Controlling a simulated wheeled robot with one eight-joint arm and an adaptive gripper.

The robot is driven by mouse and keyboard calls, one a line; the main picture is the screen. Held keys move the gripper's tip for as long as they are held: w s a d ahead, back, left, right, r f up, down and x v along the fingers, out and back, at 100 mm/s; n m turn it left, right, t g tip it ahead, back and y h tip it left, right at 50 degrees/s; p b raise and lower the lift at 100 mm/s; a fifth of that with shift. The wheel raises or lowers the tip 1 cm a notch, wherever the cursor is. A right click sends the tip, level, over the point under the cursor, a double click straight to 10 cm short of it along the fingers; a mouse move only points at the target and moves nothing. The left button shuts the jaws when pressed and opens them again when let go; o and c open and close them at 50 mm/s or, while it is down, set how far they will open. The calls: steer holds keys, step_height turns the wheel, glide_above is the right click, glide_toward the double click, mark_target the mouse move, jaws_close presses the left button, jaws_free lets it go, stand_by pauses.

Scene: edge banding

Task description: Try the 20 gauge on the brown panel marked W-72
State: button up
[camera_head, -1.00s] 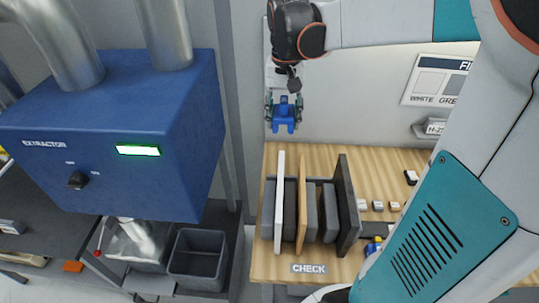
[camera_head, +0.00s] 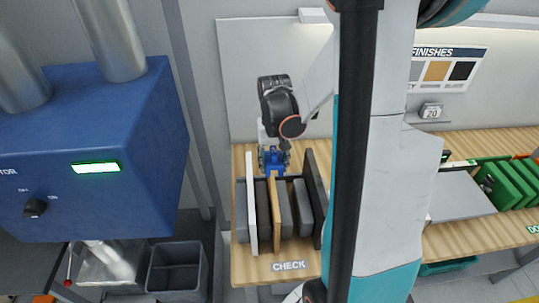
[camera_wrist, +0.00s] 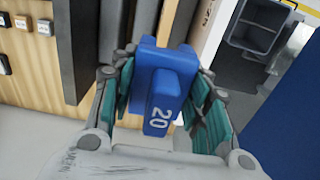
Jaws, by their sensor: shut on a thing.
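My gripper (camera_head: 273,152) is shut on the blue 20 gauge (camera_head: 273,161), behind the far end of the CHECK rack. In the wrist view the gripper (camera_wrist: 165,100) grips the gauge (camera_wrist: 160,85) on both sides, and its white "20" faces the camera. The brown panel (camera_head: 277,215) stands upright in the rack between the white panel and the dark panel. The gauge is close to the brown panel's far end. I cannot tell whether they touch. The W-72 marking is not readable here.
The white panel (camera_head: 251,217) is left of the brown one and the dark panel (camera_head: 315,190) right, with grey rack blocks (camera_head: 287,208) between. The CHECK label (camera_head: 289,265) is at the bench front. Green holders (camera_head: 505,185) stand at right. The blue extractor (camera_head: 90,160) is at left.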

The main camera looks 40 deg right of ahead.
mark_target(273, 182)
steer(key=shift+f+b, duration=2.3)
steer(key=shift+f, duration=0.85)
steer(key=shift+f+b, duration=0.7)
steer(key=o, duration=1.3)
steer(key=shift+r, duration=0.1)
steer(key=shift+r+p, duration=2.65)
steer(key=shift+r, duration=1.3)
